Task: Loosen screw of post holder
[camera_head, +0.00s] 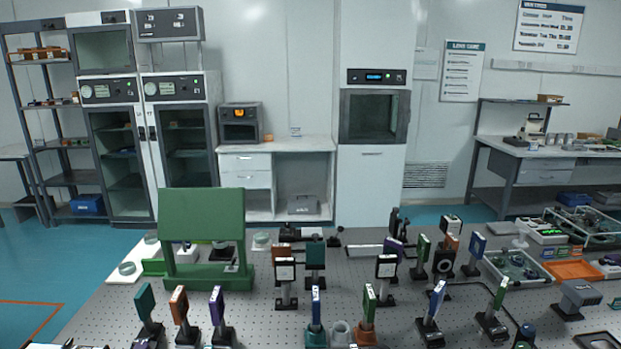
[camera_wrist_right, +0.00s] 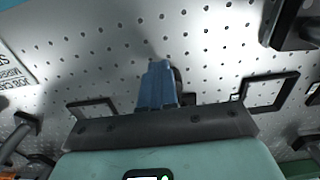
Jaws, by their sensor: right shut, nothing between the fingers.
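In the head view, several posts carrying small coloured plates stand in dark bases on the perforated optical table (camera_head: 110,312). A blue plate (camera_head: 316,301) stands at the front middle in a teal base, and a green plate (camera_head: 369,298) stands right of it in an orange base. I cannot tell which post holder is meant, and no screw can be made out. In the right wrist view my right gripper (camera_wrist_right: 158,68) has its blue fingers shut together, empty, over the perforated tabletop. My left gripper is not in view.
A green stand (camera_head: 204,212) is at the table's left back. An orange tray (camera_head: 574,270) and a tray of parts (camera_head: 516,266) lie at the right. Dark parts lie near both edges of the right wrist view; bare tabletop lies beyond the fingers.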

